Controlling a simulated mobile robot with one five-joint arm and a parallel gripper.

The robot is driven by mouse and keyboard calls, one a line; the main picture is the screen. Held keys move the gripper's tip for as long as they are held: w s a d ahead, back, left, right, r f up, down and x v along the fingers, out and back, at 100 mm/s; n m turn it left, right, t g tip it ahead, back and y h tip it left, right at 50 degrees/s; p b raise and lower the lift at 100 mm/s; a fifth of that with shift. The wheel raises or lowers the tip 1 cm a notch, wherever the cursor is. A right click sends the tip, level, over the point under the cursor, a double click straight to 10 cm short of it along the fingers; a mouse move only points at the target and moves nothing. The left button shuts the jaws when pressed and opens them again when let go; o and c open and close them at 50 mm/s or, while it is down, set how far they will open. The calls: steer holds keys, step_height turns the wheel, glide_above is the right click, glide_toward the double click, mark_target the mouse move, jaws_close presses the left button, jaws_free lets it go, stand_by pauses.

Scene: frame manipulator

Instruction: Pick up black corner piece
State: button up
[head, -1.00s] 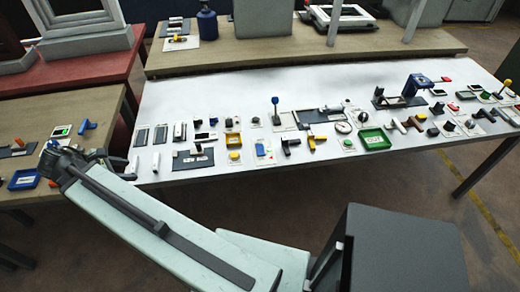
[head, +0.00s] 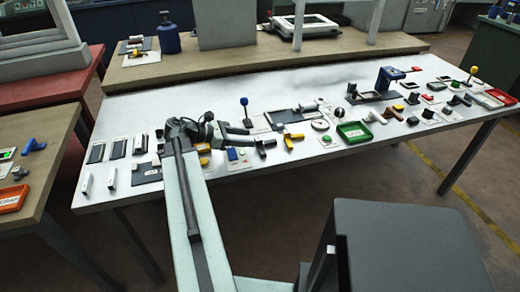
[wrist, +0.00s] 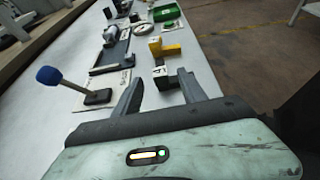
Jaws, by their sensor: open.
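The black corner piece (head: 265,146) lies near the front edge of the white table, just right of my gripper (head: 250,134) in the head view. In the wrist view the black corner piece (wrist: 164,82) shows between and slightly beyond the fingertips of my gripper (wrist: 160,80), with a pale marked face toward me. The jaws are open, and I cannot tell whether a finger touches it. A yellow corner piece (head: 292,138) lies to its right; it also shows beyond it in the wrist view (wrist: 164,48).
A blue-knobbed lever (wrist: 68,84) stands left of the fingers, by a dark frame fixture (wrist: 108,60). A green tray (head: 354,133) lies further right. Several small parts crowd the table (head: 160,95), which is bare toward its back edge.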

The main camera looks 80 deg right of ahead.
mark_target(258, 139)
steer(key=b+x, duration=0.1)
steer(key=x, duration=0.4)
steer(key=shift+s+d+f+b, duration=0.15)
steer(key=shift+s+b, duration=0.1)
steer(key=shift+b, duration=0.15)
jaws_close()
